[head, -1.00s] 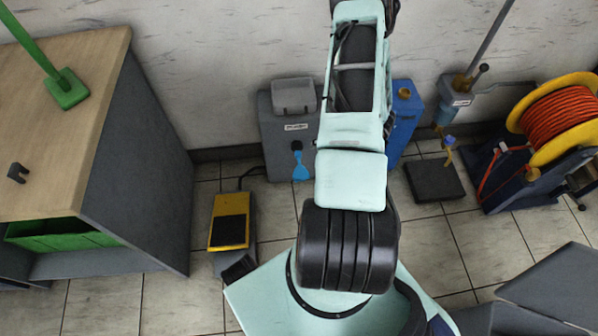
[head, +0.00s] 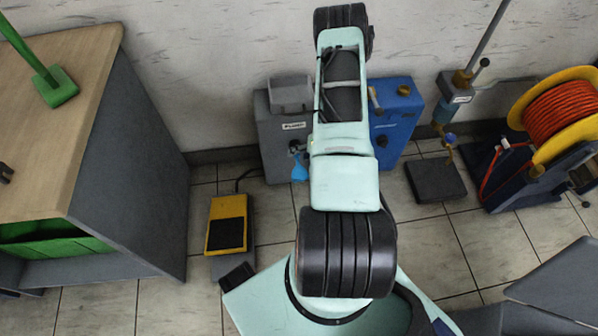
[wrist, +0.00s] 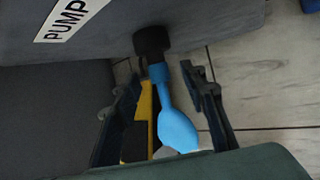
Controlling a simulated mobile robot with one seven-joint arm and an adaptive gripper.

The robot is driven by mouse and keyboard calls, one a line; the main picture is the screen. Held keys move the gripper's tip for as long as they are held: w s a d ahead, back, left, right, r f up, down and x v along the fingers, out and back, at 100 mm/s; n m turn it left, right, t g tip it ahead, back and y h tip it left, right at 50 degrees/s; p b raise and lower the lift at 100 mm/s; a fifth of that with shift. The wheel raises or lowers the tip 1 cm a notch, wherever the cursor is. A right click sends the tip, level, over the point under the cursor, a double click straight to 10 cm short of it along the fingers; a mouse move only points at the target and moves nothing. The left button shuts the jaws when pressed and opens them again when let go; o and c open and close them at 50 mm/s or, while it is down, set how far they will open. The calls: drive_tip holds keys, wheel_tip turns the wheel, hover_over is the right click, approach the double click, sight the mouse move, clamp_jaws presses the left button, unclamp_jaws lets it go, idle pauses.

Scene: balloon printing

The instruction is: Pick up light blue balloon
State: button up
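The light blue balloon (wrist: 177,125) hangs limp with its neck on a black nozzle (wrist: 151,42) of the grey pump box in the wrist view. In the head view the balloon (head: 300,169) hangs on the front of the grey pump (head: 275,150). My gripper (wrist: 163,80) is open in the wrist view, with one dark finger left of the balloon and one right of it. The balloon lies between the fingers, and I see a gap on each side. In the head view my arm hides the gripper.
A blue box (head: 398,112) stands right of the pump. A yellow pedal (head: 227,224) lies on the floor at left, near a wood-topped cabinet (head: 130,170). A stand with a dark base (head: 436,180) and an orange hose reel (head: 560,112) are at right.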

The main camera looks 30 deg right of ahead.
drive_tip(key=shift+w+a+f, duration=0.1)
drive_tip(key=shift+w+f, duration=0.05)
drive_tip(key=shift+f, duration=0.1)
drive_tip(key=c, duration=0.8)
drive_tip(key=shift+r, duration=0.1)
wheel_tip(320, 180, up, 10)
drive_tip(key=p, duration=0.3)
drive_tip(key=shift+p, duration=0.3)
clamp_jaws()
drive_tip(key=shift+c, duration=1.3)
unclamp_jaws()
drive_tip(key=o, duration=2.2)
